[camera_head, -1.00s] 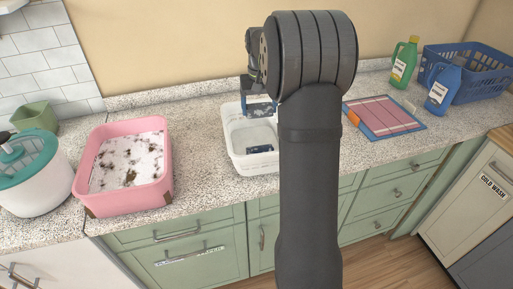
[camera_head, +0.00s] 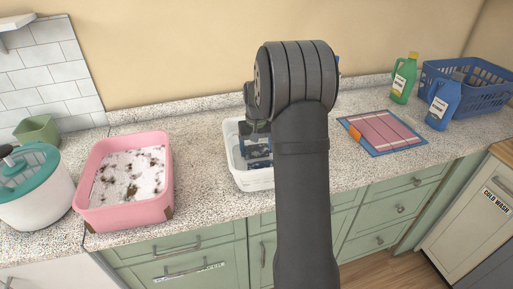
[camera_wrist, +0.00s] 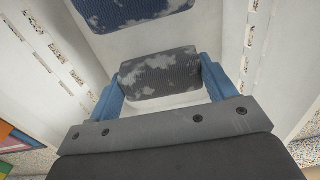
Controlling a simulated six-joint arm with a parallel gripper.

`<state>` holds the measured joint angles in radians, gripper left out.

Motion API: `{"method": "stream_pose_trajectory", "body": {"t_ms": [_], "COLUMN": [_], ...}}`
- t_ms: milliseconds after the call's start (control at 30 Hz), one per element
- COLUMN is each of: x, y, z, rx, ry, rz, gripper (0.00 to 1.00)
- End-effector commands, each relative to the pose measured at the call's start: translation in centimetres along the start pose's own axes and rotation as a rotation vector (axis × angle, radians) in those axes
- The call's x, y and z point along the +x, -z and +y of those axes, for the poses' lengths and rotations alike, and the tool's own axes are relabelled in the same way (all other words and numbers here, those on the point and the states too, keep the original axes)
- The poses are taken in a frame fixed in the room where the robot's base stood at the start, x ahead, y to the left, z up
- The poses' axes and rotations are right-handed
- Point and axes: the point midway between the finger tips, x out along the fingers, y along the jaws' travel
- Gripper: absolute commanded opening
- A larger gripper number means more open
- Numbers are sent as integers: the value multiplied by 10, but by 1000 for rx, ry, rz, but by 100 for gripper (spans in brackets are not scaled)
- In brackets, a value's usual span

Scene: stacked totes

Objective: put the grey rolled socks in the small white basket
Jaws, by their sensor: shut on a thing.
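The small white basket (camera_head: 257,183) stands on the counter, partly hidden by my arm. My gripper (camera_head: 257,158) is down inside it. In the wrist view my gripper (camera_wrist: 161,78) has its two blue fingers on either side of the grey rolled socks (camera_wrist: 158,75), with white, foam-like patches on them, and is shut on them. The socks are between the basket's slotted white walls (camera_wrist: 45,60), close to its floor; contact with the floor cannot be told. A second, dark blue-grey roll with white patches (camera_wrist: 135,10) lies in the basket beyond them.
A pink tub (camera_head: 125,215) of white suds with brown specks stands left. A white pot with teal lid (camera_head: 35,205) is at far left. Right are a red-and-blue board (camera_head: 375,148), green and blue bottles (camera_head: 440,108) and a blue crate (camera_head: 485,95). Counter between tub and basket is clear.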

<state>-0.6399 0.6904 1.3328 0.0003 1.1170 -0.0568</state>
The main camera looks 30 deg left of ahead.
Motion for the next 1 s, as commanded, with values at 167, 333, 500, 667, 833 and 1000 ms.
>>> {"method": "stream_pose_trajectory", "body": {"t_ms": [167, 333, 500, 667, 833, 1000], "x": [1, 2, 2, 0, -22, -59], "y": [0, 0, 0, 0, 1, 1], "z": [0, 0, 0, 0, 0, 0], "rx": [0, 0, 0, 0, 0, 0], "ry": [0, 0, 0, 0, 0, 0], "rz": [0, 0, 0, 1, 5, 5], "gripper": [54, 98, 99, 99, 99, 99]}}
